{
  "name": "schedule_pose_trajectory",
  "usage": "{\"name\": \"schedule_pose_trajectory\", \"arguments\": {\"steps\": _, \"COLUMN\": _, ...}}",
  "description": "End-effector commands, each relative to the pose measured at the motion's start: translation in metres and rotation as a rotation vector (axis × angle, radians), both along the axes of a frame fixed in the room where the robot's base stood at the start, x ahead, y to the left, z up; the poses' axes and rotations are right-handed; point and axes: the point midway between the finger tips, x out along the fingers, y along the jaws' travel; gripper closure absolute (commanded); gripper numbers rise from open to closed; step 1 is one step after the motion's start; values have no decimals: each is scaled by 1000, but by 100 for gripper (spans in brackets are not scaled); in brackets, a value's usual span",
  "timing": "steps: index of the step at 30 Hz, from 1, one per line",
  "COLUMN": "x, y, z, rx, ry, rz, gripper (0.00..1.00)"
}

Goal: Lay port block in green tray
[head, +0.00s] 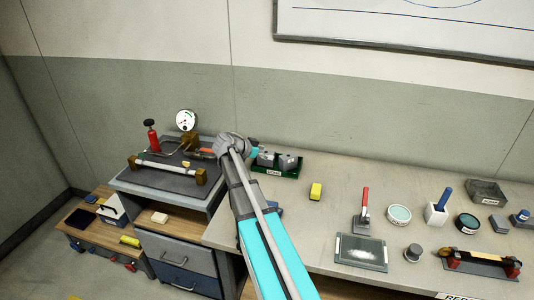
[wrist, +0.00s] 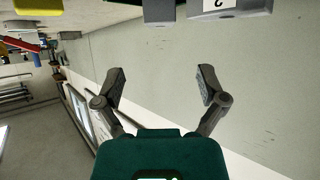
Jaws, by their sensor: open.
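The green tray (head: 278,171) sits on the bench against the wall in the head view, just right of my wrist. Grey blocks (head: 287,161) are in it, partly hidden by my arm; I cannot tell which, if any, is the port block.
A yellow block (head: 315,191) lies right of the tray. A red-handled tool (head: 364,212), a framed glass plate (head: 361,252) and several dishes stand further right. A gauge (head: 185,121) and a red cylinder (head: 152,138) stand on the left bench. Clear bench lies around the yellow block.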

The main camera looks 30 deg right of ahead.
Motion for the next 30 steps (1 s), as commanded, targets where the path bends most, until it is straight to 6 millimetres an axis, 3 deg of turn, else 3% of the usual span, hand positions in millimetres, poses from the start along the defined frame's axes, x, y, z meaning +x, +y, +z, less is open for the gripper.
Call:
{"name": "schedule_pose_trajectory", "arguments": {"steps": 20, "x": -2, "y": 6, "z": -3, "rx": 17, "ry": 16, "rz": 14, "gripper": 9}}
{"name": "schedule_pose_trajectory", "arguments": {"steps": 26, "x": -17, "y": 36, "z": -17, "rx": 117, "ry": 109, "rz": 95, "gripper": 9}}
{"name": "schedule_pose_trajectory", "arguments": {"steps": 30, "x": -35, "y": 75, "z": -35, "rx": 244, "ry": 231, "rz": 217, "gripper": 9}}
